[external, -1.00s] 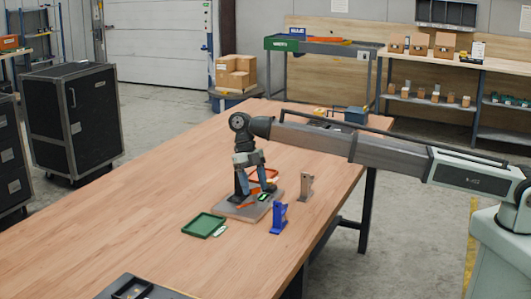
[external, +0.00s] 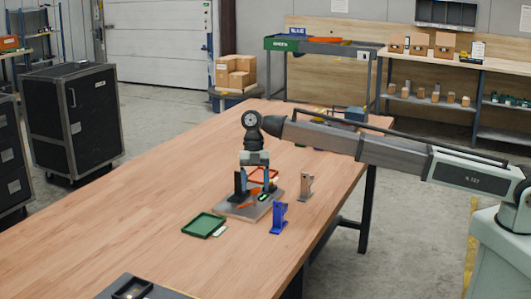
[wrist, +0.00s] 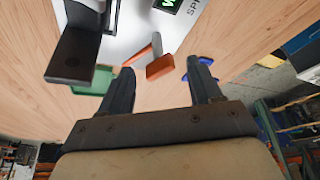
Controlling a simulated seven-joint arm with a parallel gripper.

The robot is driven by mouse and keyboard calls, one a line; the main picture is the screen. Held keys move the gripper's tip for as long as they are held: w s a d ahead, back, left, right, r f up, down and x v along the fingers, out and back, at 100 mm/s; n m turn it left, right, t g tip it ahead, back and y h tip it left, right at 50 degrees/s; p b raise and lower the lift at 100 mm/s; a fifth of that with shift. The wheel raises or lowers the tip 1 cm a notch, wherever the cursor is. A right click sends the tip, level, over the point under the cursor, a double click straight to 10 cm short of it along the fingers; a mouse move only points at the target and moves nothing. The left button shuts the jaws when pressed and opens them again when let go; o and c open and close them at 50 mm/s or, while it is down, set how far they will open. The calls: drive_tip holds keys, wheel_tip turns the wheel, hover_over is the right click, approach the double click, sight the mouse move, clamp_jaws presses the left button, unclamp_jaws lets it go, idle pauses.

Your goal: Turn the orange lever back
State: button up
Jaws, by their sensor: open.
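The orange lever (external: 247,205) lies low on a grey board (external: 232,212) on the wooden table. In the wrist view its orange end (wrist: 160,67) and a grey part behind it appear in the gap between my fingertips, with no contact visible. My gripper (wrist: 160,76) is open and empty, its two dark fingers apart. In the external view my gripper (external: 256,174) hangs pointing down over the board, above the lever and toward its far side. A dark upright block (wrist: 75,55) stands close to the left finger in the wrist view.
The table's left side is mostly clear.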

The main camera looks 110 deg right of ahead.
drive_tip(key=m, duration=0.2)
drive_tip(key=m+t, duration=0.1)
drive_tip(key=m, duration=0.1)
drive_tip(key=m+t+h, duration=0.1)
drive_tip(key=m, duration=0.1)
drive_tip(key=shift+s+a, duration=0.2)
drive_tip(key=shift+s, duration=0.05)
drive_tip(key=v, duration=1.4)
drive_tip(key=w+a+f+n, duration=0.1)
drive_tip(key=w+a+f, duration=0.2)
drive_tip(key=a, duration=0.8)
drive_tip(key=w+a+f+n+g+y, duration=0.1)
drive_tip(key=w+a+f+n, duration=0.1)
drive_tip(key=a+f, duration=0.4)
drive_tip(key=w+a+f+n+g+y, duration=0.1)
drive_tip(key=w+a+f, duration=0.3)
drive_tip(key=a, duration=1.3)
drive_tip(key=shift+w+f+n, duration=0.15)
drive_tip(key=shift+w+n, duration=0.1)
drive_tip(key=shift+n, duration=0.05)
